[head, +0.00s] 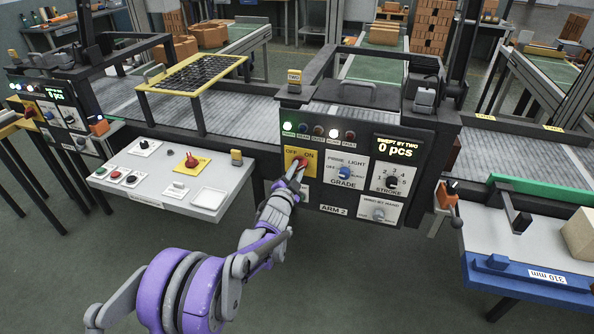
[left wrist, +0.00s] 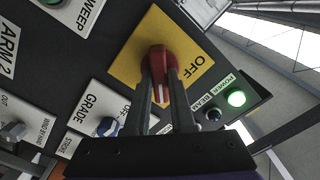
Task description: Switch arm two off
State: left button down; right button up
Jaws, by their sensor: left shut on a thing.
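The arm two panel carries a yellow plate (head: 289,163) with OFF on its left and ON on its right. It also fills the middle of the left wrist view (left wrist: 128,62). A red rotary switch (left wrist: 157,57) with a white mark sits on the plate. My left gripper (head: 298,171) is shut on this red switch, with one finger on each side of it in the left wrist view (left wrist: 160,88). The fingers partly cover the switch and hide the ON word there. The green POWER lamp (left wrist: 236,98) is lit. My right gripper is not in view.
The GRADE knob (head: 344,172) is just right of the switch, and the STROKE knob (head: 391,182) is farther right. A display (head: 397,147) reads 0 pcs.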

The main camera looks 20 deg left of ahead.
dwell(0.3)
pick_arm(q)
jog(key=n+b, duration=0.2)
jog(key=n, duration=0.1)
jog(key=shift+f+n, duration=0.1)
jog(key=shift+n, duration=0.2)
jog(key=n+b, duration=0.5)
jog(key=n, duration=0.9)
jog(key=shift+a+b, duration=0.2)
jog(key=shift+b, duration=0.2)
jog(key=shift+n, duration=0.3)
jog(key=c, duration=0.8)
grip_release()
jog(key=shift+o, duration=0.2)
